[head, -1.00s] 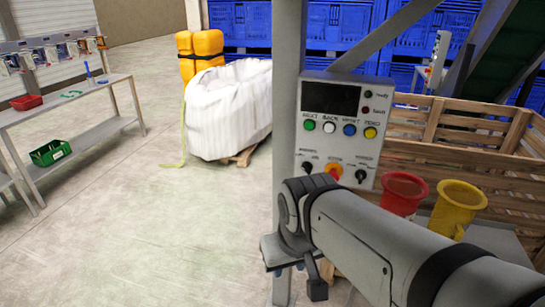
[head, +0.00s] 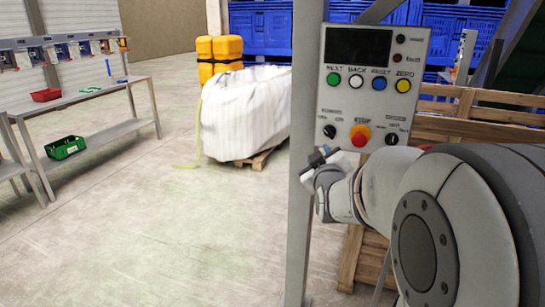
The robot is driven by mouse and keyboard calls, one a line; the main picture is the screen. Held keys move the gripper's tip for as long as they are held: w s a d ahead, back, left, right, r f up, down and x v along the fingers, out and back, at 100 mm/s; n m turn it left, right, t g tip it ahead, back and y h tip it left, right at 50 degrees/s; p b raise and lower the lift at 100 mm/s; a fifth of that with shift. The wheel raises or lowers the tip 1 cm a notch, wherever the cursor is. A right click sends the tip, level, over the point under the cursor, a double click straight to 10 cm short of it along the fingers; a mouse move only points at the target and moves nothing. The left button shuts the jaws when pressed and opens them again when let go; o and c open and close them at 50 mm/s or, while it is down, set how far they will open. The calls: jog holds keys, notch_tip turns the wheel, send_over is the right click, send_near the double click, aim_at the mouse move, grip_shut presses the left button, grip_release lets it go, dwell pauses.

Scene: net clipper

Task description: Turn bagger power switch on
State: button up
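A light grey control panel (head: 365,104) is fixed to a grey post in the head view, right of centre. A black rotary knob on the left (head: 329,131) and another on the right (head: 391,139) flank the stop button. Their small labels are too blurred to tell which is the power switch. My gripper (head: 320,160) is just below the panel's lower left corner, apparently apart from the knobs. Its finger opening cannot be made out.
My arm covers the lower right. The grey post (head: 303,220) stands just left of the panel. A wooden crate (head: 455,108) is behind the panel. A white bulk bag (head: 243,115) and a grey bench (head: 100,134) stand further left. The floor between is clear.

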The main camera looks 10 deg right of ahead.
aim_at(328, 134)
jog(key=w+d+t+b, duration=0.1)
jog(key=w+d, duration=0.1)
jog(key=w+d+t+h, duration=0.1)
jog(key=w+d, duration=0.1)
jog(key=w, duration=0.1)
jog(key=w+d+r+n+t+h+b, duration=0.1)
jog(key=w+d, duration=0.1)
jog(key=w, duration=0.1)
jog(key=shift+w+r+b, duration=0.1)
jog(key=shift+w+b, duration=0.05)
jog(key=shift+b, duration=0.15)
jog(key=shift+c, duration=0.2)
grip_shut()
